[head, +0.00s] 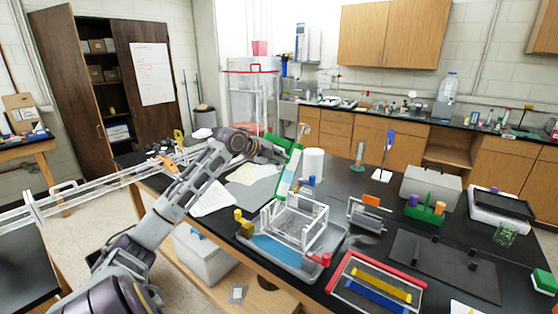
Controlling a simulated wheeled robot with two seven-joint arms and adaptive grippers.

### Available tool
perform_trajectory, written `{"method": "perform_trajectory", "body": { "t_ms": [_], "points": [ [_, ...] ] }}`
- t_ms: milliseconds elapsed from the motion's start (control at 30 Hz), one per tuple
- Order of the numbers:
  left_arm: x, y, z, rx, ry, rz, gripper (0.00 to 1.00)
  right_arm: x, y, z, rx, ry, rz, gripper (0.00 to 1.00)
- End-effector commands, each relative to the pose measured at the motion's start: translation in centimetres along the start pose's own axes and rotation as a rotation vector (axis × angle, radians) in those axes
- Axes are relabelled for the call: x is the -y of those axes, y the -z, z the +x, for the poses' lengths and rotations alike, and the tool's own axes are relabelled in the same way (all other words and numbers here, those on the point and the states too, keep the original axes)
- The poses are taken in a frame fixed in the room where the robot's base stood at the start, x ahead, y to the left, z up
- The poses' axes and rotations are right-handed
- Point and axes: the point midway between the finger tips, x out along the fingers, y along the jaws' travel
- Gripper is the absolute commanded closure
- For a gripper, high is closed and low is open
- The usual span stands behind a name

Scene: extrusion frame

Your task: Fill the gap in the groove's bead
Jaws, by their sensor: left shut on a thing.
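My left gripper (274,149) reaches in over the dark bench and is shut on a slim green and pale tool (288,172), whose fingers are partly hidden by the arm and tool. The tool is held steeply tilted. Its lower end is close to the upper left of a whitish open frame (324,229); I cannot tell whether they touch. The frame stands in a grey tray (291,274) with a blue floor. The groove and its bead are too small to make out. My right gripper is not in view.
A yellow block piece (243,226) is at the tray's left and a red piece (320,260) at its right front. A white cylinder (314,163) stands behind the frame. A metal fixture (368,214), dark plate (440,264) and red-edged tray (378,259) are to the right.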

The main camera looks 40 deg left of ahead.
Motion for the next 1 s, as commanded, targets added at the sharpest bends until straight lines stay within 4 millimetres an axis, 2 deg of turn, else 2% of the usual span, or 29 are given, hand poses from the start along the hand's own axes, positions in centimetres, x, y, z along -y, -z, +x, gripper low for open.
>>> {"method": "perform_trajectory", "body": {
  "t_ms": [367, 1000],
  "points": [
    [0.0, 0.0, 0.0, 0.001, 0.003, 0.000, 1.00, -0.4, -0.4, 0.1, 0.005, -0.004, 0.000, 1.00],
    [-1.3, -0.2, 0.8, 0.001, 0.003, 0.000, 1.00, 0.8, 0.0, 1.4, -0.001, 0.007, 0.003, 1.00]
  ]
}}
